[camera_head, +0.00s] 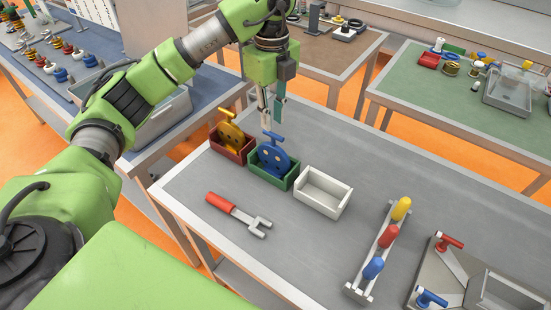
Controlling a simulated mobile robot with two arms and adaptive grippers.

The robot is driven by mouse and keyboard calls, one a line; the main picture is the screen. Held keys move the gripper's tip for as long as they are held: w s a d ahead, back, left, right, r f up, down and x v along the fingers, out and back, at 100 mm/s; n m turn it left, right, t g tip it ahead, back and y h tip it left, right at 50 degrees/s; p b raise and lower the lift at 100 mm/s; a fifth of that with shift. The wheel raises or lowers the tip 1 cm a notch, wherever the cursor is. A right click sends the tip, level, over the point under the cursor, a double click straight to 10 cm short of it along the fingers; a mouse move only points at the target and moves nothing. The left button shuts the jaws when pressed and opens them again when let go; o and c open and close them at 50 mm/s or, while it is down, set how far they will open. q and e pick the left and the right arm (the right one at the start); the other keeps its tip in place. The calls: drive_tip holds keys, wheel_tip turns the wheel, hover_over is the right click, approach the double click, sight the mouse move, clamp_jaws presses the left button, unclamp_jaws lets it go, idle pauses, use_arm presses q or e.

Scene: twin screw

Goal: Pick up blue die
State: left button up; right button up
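The blue die (274,160), a flat rounded piece with holes and a T-shaped top grip, stands upright in a green tray (287,183) on the grey table. My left gripper (271,124) points down just above the blue die's top grip. Its two fingers are apart with nothing seen between them. The fingertips are close to the grip; I cannot tell whether they touch it. The tray's front wall hides the die's lower part. My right gripper is not in view.
A similar yellow die (231,137) stands in a red tray (238,155) close on the left. An empty white tray (323,193) is on the right. A red-handled fork tool (238,213), a rack with coloured handles (372,268) and a metal fixture (450,265) lie nearer.

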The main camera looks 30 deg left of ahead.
sight(274, 145)
use_arm(q)
wheel_tip(274, 145, down, 6)
drive_tip(key=shift+s+f+p, duration=0.1)
drive_tip(key=shift+f+p, duration=0.05)
drive_tip(key=shift+p, duration=0.35)
drive_tip(key=shift+s+d+f+p, duration=0.1)
drive_tip(key=shift+f+p, duration=0.45)
drive_tip(key=shift+f, duration=0.05)
wheel_tip(274, 145, down, 4)
drive_tip(key=shift+r+p, duration=0.25)
drive_tip(key=shift+p, duration=0.5)
drive_tip(key=shift+f, duration=0.35)
drive_tip(key=shift+d+r, duration=0.1)
clamp_jaws()
